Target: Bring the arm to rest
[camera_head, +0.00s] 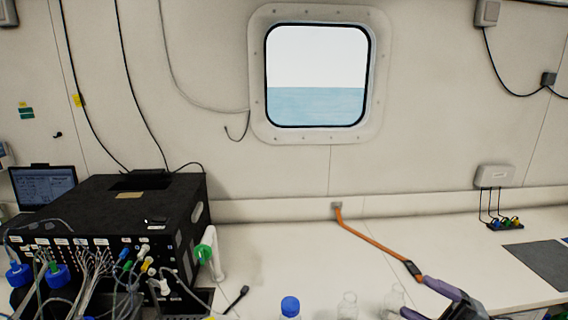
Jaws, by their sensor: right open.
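My right gripper (416,297) shows at the bottom edge, right of centre. Its two purple-grey fingers are spread apart and point left, and nothing is seen held between them. The upper fingertip is close to the dark buckle end (413,270) of an orange strap (372,240); I cannot tell if they touch. The rest of the right arm is cut off by the frame's bottom edge. My left gripper is not in view.
A black box (105,220) with many cables and a laptop (44,187) stand at left. A blue-capped bottle (290,308) and clear glass bottles (347,306) stand at the bottom centre, the latter near the right gripper. A grey mat (543,262) lies right. The middle bench (285,250) is clear.

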